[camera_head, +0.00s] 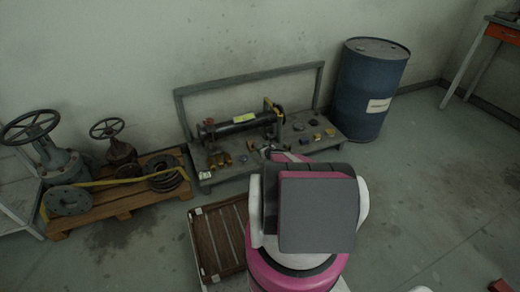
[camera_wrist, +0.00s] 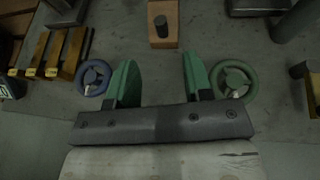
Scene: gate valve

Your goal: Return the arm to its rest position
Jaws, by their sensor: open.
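My gripper (camera_wrist: 160,80) is open in the wrist view, its two green fingers apart with nothing between them. A blue handwheel (camera_wrist: 95,77) shows just left of the left finger, and a green handwheel (camera_wrist: 236,80) just right of the right finger. I cannot tell whether the fingers touch either wheel. In the head view my pink and white arm stands at the lower middle in front of the low grey bench (camera_head: 220,181). The gripper's fingers cannot be made out there.
Gate valves with black handwheels (camera_head: 30,126) sit on a wooden pallet (camera_head: 125,203) at left. The bench holds a dark pipe (camera_head: 240,124) and several small parts. A blue drum (camera_head: 368,90) stands right of it. A slatted crate (camera_head: 218,240) lies left of my arm. Floor at right is mostly clear.

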